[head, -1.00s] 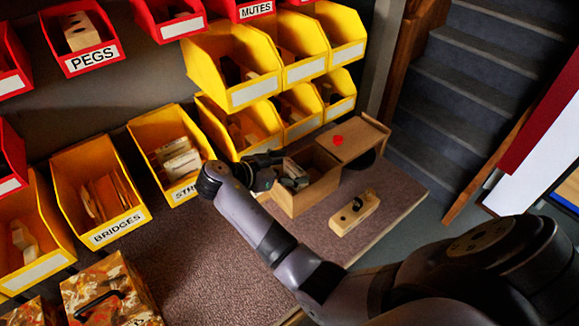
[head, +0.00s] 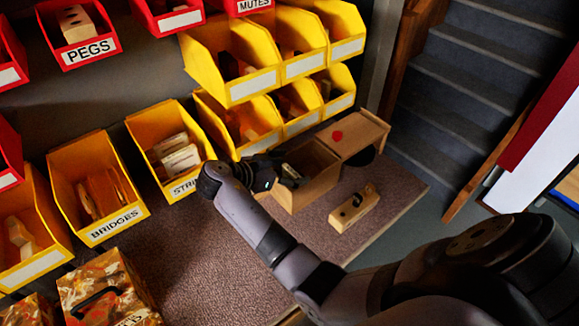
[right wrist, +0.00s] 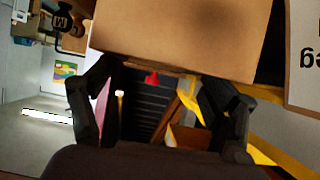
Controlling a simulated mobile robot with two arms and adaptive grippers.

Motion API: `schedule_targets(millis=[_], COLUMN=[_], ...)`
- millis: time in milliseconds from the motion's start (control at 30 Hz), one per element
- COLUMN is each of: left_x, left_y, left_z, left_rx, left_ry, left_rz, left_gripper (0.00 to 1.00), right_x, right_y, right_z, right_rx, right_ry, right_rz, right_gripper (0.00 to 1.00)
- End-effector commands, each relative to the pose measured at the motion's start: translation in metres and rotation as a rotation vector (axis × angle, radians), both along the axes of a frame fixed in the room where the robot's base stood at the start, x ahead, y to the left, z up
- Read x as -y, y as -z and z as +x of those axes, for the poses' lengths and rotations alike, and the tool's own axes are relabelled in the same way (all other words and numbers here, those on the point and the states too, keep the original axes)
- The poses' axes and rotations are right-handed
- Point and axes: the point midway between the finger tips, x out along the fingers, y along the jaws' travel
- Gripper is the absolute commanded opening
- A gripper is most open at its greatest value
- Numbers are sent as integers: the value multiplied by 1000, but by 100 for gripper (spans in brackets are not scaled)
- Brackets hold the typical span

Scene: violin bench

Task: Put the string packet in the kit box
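The wooden kit box (head: 308,193) stands near the right end of the bench, open at its left part. String packets (head: 180,160) stand in the yellow bin whose label begins "STR". My right gripper (head: 284,176) is at the left part of the box opening, and its fingers (right wrist: 158,95) are wide apart in the right wrist view. A small pale piece (head: 291,171) shows by the fingertips; I cannot tell whether it is a string packet. A broad tan surface (right wrist: 180,38) lies beyond the fingertips in the wrist view. My left gripper is not in view.
A red piece (head: 337,135) sits on the box's flat right part. A wooden block (head: 353,208) with a dark part lies in front. Yellow bins (head: 232,92) rise behind. A patterned case (head: 104,290) is at lower left. The middle of the bench mat (head: 205,255) is clear.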

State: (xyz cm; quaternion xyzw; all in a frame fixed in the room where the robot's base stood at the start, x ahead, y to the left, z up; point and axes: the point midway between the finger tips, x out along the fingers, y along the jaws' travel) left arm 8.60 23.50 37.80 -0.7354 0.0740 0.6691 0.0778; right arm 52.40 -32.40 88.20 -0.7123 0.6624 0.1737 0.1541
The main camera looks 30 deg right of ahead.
Motion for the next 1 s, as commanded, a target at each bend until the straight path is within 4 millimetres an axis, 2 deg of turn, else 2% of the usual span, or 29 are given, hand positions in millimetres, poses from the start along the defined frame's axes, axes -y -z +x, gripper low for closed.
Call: schedule_targets(millis=[767,1000], left_x=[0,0], left_y=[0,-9], left_z=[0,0], left_rx=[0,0], left_ry=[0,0], left_rz=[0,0], left_gripper=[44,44], right_x=[-1,-1], right_y=[-4,-13], right_z=[3,3], right_rx=[14,14], right_ry=[-7,-7], right_rz=[-2,-2], right_gripper=[94,94])
